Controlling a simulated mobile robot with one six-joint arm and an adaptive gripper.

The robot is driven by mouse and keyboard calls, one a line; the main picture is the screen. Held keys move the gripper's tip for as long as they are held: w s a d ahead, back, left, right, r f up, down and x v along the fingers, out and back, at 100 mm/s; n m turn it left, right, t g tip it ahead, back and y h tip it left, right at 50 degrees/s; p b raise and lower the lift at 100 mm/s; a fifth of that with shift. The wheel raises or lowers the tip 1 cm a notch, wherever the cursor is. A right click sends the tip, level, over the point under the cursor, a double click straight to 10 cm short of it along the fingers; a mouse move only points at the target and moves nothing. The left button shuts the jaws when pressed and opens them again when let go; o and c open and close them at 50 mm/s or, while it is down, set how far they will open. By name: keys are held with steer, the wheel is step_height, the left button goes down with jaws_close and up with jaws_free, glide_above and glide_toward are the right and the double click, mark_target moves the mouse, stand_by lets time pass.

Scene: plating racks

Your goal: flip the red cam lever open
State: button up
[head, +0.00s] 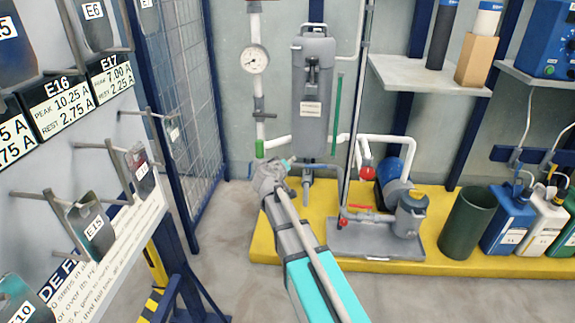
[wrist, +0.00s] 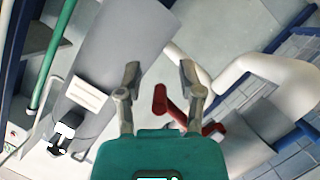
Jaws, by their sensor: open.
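The red cam lever shows in the wrist view (wrist: 160,104), with a rounded grip end and red arms reaching down and right behind the right finger. I cannot make it out in the head view, where my wrist may hide it. My gripper (wrist: 160,72) is open, one finger on each side of the lever's grip end, with nothing held. I cannot tell how far beyond the fingers the lever lies or whether it touches the right one. In the head view my gripper (head: 288,163) is just below and left of the grey cylindrical housing (head: 313,85).
A white pipe (wrist: 250,72) bends close right of the fingers in the wrist view. A blue-framed mesh panel (head: 190,80) and a sign rack with pegs (head: 60,190) stand left. A pump (head: 395,185) sits on the yellow plinth (head: 265,240) at right.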

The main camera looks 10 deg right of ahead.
jaws_close()
stand_by(0.3)
steer(key=r+n, duration=0.1)
steer(key=r+n+h, duration=0.2)
steer(key=n, duration=0.1)
steer(key=shift+a, duration=0.3)
jaws_free()
steer(key=shift+d, duration=0.1)
stand_by(0.4)
